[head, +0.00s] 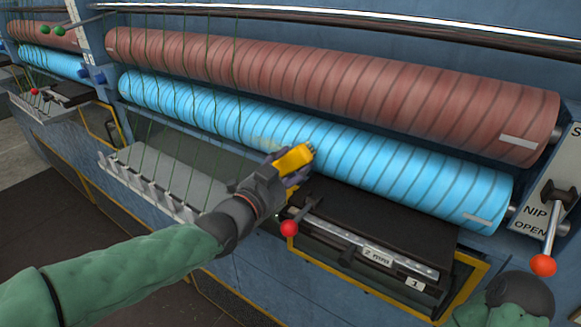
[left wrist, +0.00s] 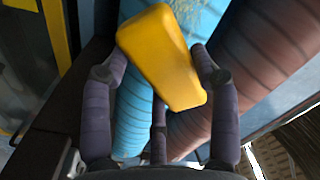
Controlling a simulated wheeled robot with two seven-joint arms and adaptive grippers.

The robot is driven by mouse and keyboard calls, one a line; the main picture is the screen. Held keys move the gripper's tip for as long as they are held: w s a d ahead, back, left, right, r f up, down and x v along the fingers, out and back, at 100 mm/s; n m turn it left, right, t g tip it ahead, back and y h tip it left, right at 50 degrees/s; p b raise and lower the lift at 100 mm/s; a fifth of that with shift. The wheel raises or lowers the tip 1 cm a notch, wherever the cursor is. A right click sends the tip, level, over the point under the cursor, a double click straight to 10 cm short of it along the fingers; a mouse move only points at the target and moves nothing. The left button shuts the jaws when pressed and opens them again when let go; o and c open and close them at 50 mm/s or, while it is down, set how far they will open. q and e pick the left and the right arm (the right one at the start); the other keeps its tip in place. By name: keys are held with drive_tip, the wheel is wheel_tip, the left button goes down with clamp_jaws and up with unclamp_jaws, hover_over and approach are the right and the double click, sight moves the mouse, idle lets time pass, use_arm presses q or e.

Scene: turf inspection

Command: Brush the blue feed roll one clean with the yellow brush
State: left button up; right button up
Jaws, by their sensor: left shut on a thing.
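The long blue roll (head: 400,165) with dark spiral lines lies below a red-brown roll (head: 330,75) in the near machine bay. My left gripper (head: 290,168) is shut on the yellow brush (head: 294,159), in front of the middle of the blue roll. The brush's far end is at or very near the roll; I cannot tell whether it touches. A pale yellowish patch (head: 262,142) shows on the roll just left of the brush. In the left wrist view the brush (left wrist: 160,55) sits between the fingers, with the blue roll (left wrist: 135,110) behind it; its bristles are hidden.
A red-knobbed lever (head: 289,229) stands close below my left gripper, by a dark tray (head: 400,222) labelled 1. Another red-knobbed lever (head: 543,265) is by the NIP OPEN plate at right. Green strands hang over the rolls' left part. My right arm shows partly at lower right.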

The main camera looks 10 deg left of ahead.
sight(278, 163)
use_arm(q)
drive_tip(key=shift+w, duration=0.1)
drive_tip(key=shift+w+a+f+b, duration=0.1)
drive_tip(key=shift+w+a+b, duration=0.15)
drive_tip(key=shift+a+b, duration=0.55)
drive_tip(key=shift+w+a, duration=0.2)
drive_tip(key=shift+a, duration=0.55)
drive_tip(key=shift+w+a+r+p, duration=0.1)
drive_tip(key=shift+w+a+p, duration=0.3)
drive_tip(key=shift+a, duration=0.4)
drive_tip(key=shift+w+a+r+p, duration=0.1)
drive_tip(key=shift+w+a+p, duration=0.15)
drive_tip(key=shift+a+p, duration=0.45)
drive_tip(key=shift+w+a+r+p, duration=0.1)
drive_tip(key=shift+w+a+p, duration=0.25)
drive_tip(key=shift+a, duration=0.55)
drive_tip(key=shift+w+a+f, duration=0.1)
drive_tip(key=shift+w+a, duration=0.1)
drive_tip(key=shift+a, duration=0.35)
drive_tip(key=shift+a, duration=0.1)
